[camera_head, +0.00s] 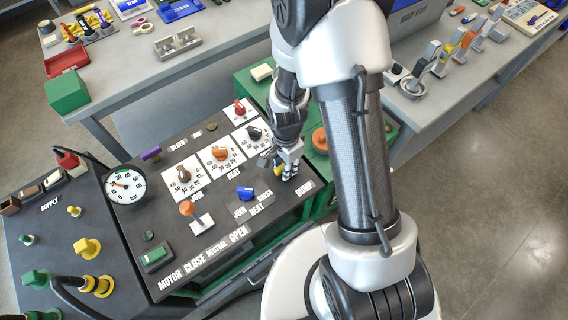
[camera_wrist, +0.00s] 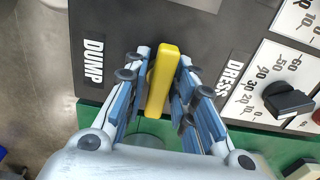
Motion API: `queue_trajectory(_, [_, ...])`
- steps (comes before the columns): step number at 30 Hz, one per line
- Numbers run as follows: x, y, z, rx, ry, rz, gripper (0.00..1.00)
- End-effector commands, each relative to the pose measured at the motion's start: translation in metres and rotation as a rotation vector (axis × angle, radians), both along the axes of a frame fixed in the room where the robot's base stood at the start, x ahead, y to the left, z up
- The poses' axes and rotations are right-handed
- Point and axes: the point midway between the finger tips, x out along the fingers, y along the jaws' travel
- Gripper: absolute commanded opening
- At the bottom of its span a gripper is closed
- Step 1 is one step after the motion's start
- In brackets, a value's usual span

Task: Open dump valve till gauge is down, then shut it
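The yellow dump valve handle (camera_wrist: 163,80) stands between my fingers beside the DUMP label (camera_wrist: 93,62) in the wrist view. My gripper (camera_wrist: 164,62) is closed in on it from both sides, with the fingertips close against the handle. In the head view my gripper (camera_head: 288,169) is at the right edge of the black panel, above the DUMP lettering (camera_head: 305,188), and only a bit of yellow shows there. The round white gauge (camera_head: 125,186) is at the panel's left. Its red needle points toward the left side of the dial; the exact reading is too small to tell.
Several other controls sit close by: a blue handle (camera_head: 245,193), an orange lever (camera_head: 187,208), and dial knobs including a black one (camera_head: 254,133). A green box (camera_head: 68,92) and a red tray (camera_head: 66,60) are on the bench behind. Open floor lies right.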

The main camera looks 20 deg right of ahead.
Motion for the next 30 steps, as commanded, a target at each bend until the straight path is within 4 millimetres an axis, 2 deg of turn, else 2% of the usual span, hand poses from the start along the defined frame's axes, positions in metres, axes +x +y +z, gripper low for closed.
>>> queue_trajectory(8, [0.0000, 0.0000, 0.0000, 0.000, 0.000, 0.000, 0.03])
queue_trajectory(11, [0.0000, 0.0000, -0.0001, 0.000, 0.000, -0.021, 0.03])
queue_trajectory(18, [0.0000, 0.0000, -0.0002, 0.000, 0.000, -0.243, 0.03])
queue_trajectory(26, [-0.0001, 0.0000, -0.0001, 0.000, 0.000, -0.264, 0.03])
queue_trajectory(30, [-0.0001, 0.0000, -0.0002, 0.000, 0.000, -0.371, 0.03])
